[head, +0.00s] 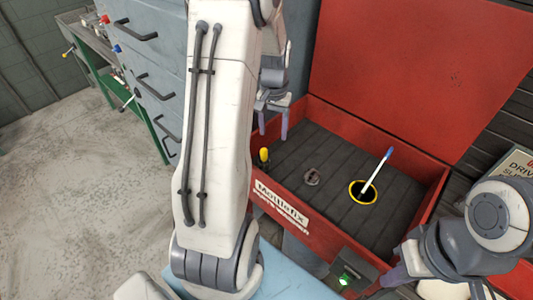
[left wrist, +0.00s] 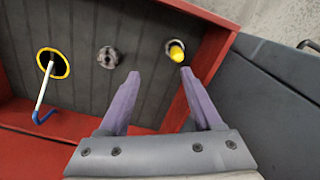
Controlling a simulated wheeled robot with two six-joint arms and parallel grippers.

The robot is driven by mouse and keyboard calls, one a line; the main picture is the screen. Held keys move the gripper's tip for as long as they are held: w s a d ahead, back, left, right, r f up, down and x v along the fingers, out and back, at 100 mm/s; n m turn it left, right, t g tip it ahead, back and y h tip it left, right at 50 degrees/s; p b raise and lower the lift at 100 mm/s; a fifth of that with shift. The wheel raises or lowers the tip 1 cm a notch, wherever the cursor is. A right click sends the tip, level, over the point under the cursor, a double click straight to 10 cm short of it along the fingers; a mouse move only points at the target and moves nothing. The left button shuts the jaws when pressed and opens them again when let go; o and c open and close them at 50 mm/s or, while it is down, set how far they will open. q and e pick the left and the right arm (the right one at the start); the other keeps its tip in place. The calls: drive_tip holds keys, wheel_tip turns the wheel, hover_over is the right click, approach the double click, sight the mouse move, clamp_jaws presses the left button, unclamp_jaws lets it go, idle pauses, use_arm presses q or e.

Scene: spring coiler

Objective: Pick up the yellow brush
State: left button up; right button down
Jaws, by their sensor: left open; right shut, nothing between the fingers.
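The yellow brush (head: 264,155) stands upright at the left end of the red box, only its yellow and dark upper part showing. In the left wrist view the yellow brush (left wrist: 176,52) sits in a pale ring, just beyond the right-hand fingertip. My left gripper (head: 273,128) is open and empty, with its purple fingers above the box near the brush. In the wrist view the left gripper (left wrist: 159,73) has nothing between its fingers. My right gripper (head: 392,277) is shut and empty at the box's front right, partly hidden by its own arm.
The red box (head: 345,245) has a raised lid (head: 420,60) behind. A blue-tipped white stick (head: 377,172) leans in a yellow-ringed hole (head: 352,192). A grey round fitting (head: 312,177) sits between. Grey drawers (head: 150,60) stand left; floor in front of them is clear.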

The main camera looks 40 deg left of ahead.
sight(264, 149)
use_arm(q)
drive_tip(key=a, duration=0.1)
drive_tip(key=a+f, duration=0.1)
drive_tip(key=a, duration=0.1)
drive_tip(key=shift+s+a+f+n, duration=0.1)
drive_tip(key=shift+s+f+n, duration=0.05)
drive_tip(key=shift+s+n, duration=0.15)
wheel_tip(264, 149, down, 4)
drive_tip(key=shift+r, duration=0.1)
drive_tip(key=shift+w+f+p, duration=0.15)
drive_tip(key=shift+f+p, duration=0.75)
drive_tip(key=shift+f, duration=2.2)
clamp_jaws()
